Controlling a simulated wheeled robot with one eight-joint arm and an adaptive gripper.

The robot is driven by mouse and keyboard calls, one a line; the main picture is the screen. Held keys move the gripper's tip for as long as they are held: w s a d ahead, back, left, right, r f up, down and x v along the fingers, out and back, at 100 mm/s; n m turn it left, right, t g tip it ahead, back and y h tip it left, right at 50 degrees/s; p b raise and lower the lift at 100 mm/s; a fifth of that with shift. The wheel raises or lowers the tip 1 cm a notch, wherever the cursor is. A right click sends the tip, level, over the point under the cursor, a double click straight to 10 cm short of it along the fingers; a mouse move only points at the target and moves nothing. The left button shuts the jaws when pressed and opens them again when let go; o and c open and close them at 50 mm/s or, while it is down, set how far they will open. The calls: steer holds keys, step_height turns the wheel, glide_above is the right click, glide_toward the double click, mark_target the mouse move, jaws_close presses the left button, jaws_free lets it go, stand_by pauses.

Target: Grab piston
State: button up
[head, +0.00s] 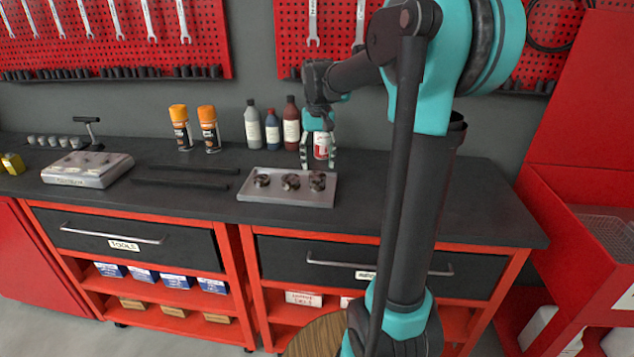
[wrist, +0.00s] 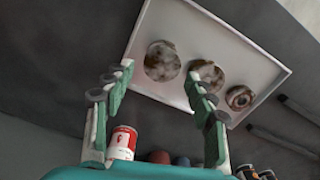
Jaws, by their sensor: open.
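A light grey tray (head: 285,198) on the dark worktop holds three round, worn metal parts. The right one (head: 317,180), the middle one (head: 291,182) and the left one (head: 262,180) stand in a row. They look like pistons, but I cannot tell which is meant. My gripper (head: 318,164) is open and empty, pointing down behind the right part. In the wrist view the tray (wrist: 225,38) shows flipped, with the largest part (wrist: 162,61) between the lines of my fingertips, beyond them. The middle part (wrist: 207,76) is partly behind a finger.
A red and white can (head: 321,146) stands close behind my gripper. Bottles (head: 272,130) and orange-capped spray cans (head: 208,129) stand left of it at the back. Dark bars (head: 190,176) lie left of the tray. The worktop to the right is mostly clear.

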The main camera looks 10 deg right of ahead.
mark_target(317, 174)
steer(key=shift+w+a+f, duration=0.1)
steer(key=shift+f, duration=1.6)
steer(key=shift+w+a+f, duration=0.1)
steer(key=shift+f, duration=1.55)
steer(key=shift+d, duration=0.1)
steer(key=shift+c, duration=0.2)
steer(key=c, duration=1)
